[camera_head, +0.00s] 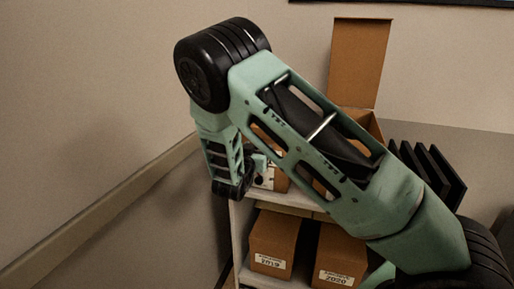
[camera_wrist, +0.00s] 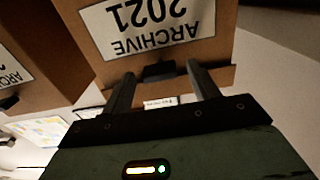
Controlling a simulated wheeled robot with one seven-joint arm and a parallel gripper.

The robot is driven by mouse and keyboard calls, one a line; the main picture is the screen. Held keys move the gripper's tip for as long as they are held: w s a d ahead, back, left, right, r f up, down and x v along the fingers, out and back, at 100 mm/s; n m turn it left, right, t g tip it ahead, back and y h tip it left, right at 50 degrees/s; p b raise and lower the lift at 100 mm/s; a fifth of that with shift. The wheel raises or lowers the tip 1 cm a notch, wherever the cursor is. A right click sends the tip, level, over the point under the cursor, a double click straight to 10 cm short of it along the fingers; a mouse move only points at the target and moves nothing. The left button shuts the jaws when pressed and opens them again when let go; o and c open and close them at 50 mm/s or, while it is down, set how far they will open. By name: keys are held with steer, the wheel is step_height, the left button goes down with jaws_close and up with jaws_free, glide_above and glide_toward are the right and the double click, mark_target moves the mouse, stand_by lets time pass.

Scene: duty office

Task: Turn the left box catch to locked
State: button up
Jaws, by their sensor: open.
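In the wrist view, turned upside down, a brown box (camera_wrist: 222,50) has a white "ARCHIVE 2021" label. Its small black catch (camera_wrist: 158,71) sits just past the label, near the box edge. My gripper (camera_wrist: 161,74) is open, with one finger on each side of the catch. I cannot tell if the fingers touch it, or which way the catch is turned. In the head view, my gripper (camera_head: 261,172) is at the front of the left box on the upper shelf. My arm hides most of that box, and its catch cannot be made out.
A second labelled box (camera_wrist: 30,45) stands beside it, with its own black catch (camera_wrist: 10,103). In the head view, two boxes (camera_head: 273,240) (camera_head: 339,252) stand on the shelf below. An open box lid (camera_head: 358,60) rises behind my arm, near black upright files (camera_head: 436,172). A wall is at left.

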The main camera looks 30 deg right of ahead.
steer(key=shift+w+d, duration=0.15)
steer(key=shift+d, duration=0.05)
steer(key=c, duration=1)
steer(key=shift+f+m+b, duration=0.15)
steer(key=shift+m+b, duration=0.15)
steer(key=shift+b, duration=0.15)
steer(key=m+b, duration=1.7)
steer(key=b, duration=0.6)
steer(key=shift+f, duration=0.2)
steer(key=shift+r+m+b, duration=0.1)
steer(key=shift+m+b, duration=0.2)
steer(key=shift+b, duration=0.05)
